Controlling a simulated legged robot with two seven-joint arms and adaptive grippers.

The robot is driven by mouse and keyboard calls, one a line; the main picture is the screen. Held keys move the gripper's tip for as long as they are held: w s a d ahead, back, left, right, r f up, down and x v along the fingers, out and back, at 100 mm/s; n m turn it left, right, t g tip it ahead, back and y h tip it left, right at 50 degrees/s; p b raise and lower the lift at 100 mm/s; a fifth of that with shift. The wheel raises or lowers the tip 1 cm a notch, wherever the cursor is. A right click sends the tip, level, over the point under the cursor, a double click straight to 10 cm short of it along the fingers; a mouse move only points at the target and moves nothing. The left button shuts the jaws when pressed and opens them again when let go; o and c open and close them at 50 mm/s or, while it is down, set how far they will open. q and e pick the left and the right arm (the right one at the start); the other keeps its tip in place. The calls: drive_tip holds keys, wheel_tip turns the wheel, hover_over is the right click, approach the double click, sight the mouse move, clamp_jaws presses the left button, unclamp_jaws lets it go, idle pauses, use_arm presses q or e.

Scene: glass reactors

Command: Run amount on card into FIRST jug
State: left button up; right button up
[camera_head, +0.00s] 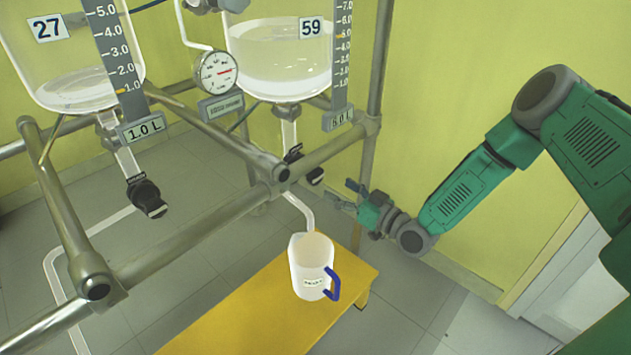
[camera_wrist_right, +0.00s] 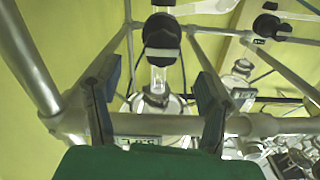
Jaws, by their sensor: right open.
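A white jug (camera_head: 311,270) with a blue handle stands upright below the outlet tube of the glass reactor marked 59 (camera_head: 275,55). Its label is too small to read. A card (camera_head: 338,119) under that reactor's scale shows litres, its first digit unclear. A black valve knob (camera_head: 305,166) sits on the outlet. The reactor marked 27 (camera_head: 70,70) has a card reading 1.0 L (camera_head: 144,128) and a black valve knob (camera_head: 147,196). My right gripper (camera_head: 347,194) is open and empty, right of the 59 outlet. In the right wrist view a black knob (camera_wrist_right: 162,32) shows beyond its fingers (camera_wrist_right: 158,85).
The jug stands on a yellow bench (camera_head: 255,305). Grey metal frame pipes (camera_head: 230,208) cross in front of the reactors, close to the valves. A round gauge (camera_head: 216,72) hangs between the reactors. Floor to the right of the bench is clear.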

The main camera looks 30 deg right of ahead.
sight(319, 179)
drive_tip(key=b+x, duration=0.2)
drive_tip(key=x, duration=0.5)
drive_tip(key=shift+w+a, duration=0.25)
drive_tip(key=shift+w, duration=0.05)
drive_tip(key=shift+w+a, duration=0.1)
drive_tip(key=shift+w, duration=0.35)
drive_tip(key=c, duration=1.2)
